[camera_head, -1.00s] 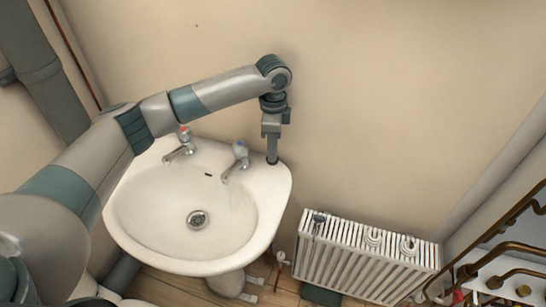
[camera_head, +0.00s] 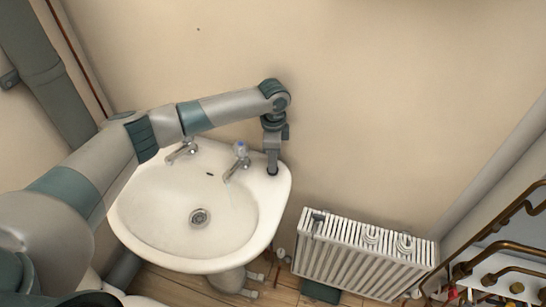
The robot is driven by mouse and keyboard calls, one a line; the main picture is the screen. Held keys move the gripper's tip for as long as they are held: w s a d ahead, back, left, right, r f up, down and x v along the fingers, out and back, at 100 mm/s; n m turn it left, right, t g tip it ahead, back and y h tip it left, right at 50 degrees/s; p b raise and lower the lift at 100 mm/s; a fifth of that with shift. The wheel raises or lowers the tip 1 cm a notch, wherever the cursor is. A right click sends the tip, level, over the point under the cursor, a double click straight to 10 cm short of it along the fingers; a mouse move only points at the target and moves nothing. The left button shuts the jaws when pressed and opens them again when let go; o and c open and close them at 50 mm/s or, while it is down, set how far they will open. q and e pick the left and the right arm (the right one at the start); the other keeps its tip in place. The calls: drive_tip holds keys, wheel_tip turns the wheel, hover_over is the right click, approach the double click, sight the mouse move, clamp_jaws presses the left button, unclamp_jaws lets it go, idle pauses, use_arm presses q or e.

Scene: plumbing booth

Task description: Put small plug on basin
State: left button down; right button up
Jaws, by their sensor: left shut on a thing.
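The white basin (camera_head: 131,209) stands against the wall, with a drain (camera_head: 199,218) in its bowl. My left gripper (camera_head: 272,170) points down at the basin's back right corner, right of the tap with the blue top. It is shut on a small dark thing (camera_head: 272,174), likely the small plug, at the rim surface. The fingers hide most of it, and I cannot tell whether it touches the basin. My right gripper is not in view.
Two taps stand on the back rim; the blue-topped tap (camera_head: 238,163) is close to my left gripper. A white radiator (camera_head: 355,262) stands to the right, with several small objects on its top. Copper pipes (camera_head: 500,245) are at the far right. The bowl is empty.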

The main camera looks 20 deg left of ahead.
use_arm(q)
drive_tip(key=shift+f, duration=0.15)
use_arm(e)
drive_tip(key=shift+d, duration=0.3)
use_arm(q)
drive_tip(key=c, duration=1.5)
unclamp_jaws()
wheel_tip(320, 180, up, 12)
drive_tip(key=b, duration=0.3)
drive_tip(key=shift+b, duration=0.3)
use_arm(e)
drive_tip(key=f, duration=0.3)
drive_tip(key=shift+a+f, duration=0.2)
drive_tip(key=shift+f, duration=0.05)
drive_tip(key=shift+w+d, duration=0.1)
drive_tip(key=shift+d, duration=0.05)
